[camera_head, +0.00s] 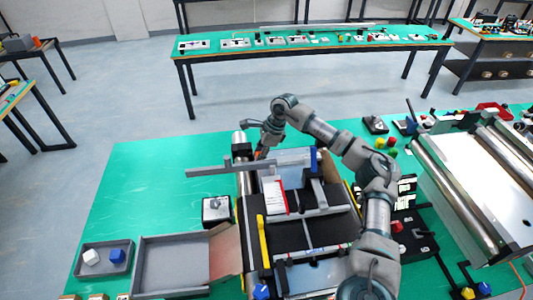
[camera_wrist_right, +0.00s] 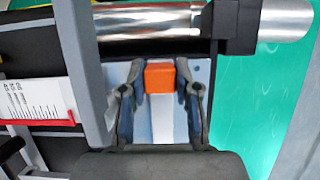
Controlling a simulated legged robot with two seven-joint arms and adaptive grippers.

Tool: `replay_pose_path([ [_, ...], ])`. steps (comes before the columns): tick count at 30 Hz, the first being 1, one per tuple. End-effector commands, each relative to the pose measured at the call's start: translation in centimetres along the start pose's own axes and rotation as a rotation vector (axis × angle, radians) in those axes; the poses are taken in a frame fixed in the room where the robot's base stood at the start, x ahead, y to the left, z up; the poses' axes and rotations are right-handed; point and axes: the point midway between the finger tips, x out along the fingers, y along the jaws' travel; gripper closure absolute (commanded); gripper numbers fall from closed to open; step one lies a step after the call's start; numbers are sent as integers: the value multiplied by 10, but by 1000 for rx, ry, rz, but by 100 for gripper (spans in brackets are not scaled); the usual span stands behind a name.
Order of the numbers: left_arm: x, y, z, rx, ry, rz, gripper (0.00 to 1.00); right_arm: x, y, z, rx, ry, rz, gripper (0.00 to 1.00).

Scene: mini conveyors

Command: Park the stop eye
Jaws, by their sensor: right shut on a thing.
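An orange block (camera_wrist_right: 160,77), which I take to be the stop eye, is between the fingertips of my right gripper (camera_wrist_right: 159,92) in the right wrist view. The right gripper is shut on it. The block sits at the end of a pale strip on a light blue plate, close to a shiny metal roller (camera_wrist_right: 150,22). In the head view my right gripper (camera_head: 262,150) is at the far end of the mini conveyor (camera_head: 290,237), and only a sliver of orange shows there. My left gripper is not in view.
A grey bar (camera_head: 217,170) reaches left across the conveyor's far end. A grey tray with a white and a blue block (camera_head: 117,256) and a grey bin (camera_head: 172,262) stand left. The green table (camera_head: 150,190) is clear behind them.

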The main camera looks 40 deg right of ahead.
Motion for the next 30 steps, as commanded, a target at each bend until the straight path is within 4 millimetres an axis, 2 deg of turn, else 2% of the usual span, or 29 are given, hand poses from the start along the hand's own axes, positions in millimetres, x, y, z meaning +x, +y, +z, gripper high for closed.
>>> replay_pose_path([
  [4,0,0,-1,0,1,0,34,0,0,5,-4,-11,-3,100],
  [5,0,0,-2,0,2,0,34,0,0,5,-5,-11,-4,62],
  [7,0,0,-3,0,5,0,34,0,0,5,-5,-10,-3,44],
  [14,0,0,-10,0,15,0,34,-1,1,3,-4,-7,-2,44],
  [19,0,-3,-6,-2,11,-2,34,-8,1,2,-3,-8,-2,44],
  [23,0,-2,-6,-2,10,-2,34,-30,-1,2,-3,-11,-3,44],
  [30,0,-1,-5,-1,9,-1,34,-83,-2,3,-4,-10,-2,44],
])
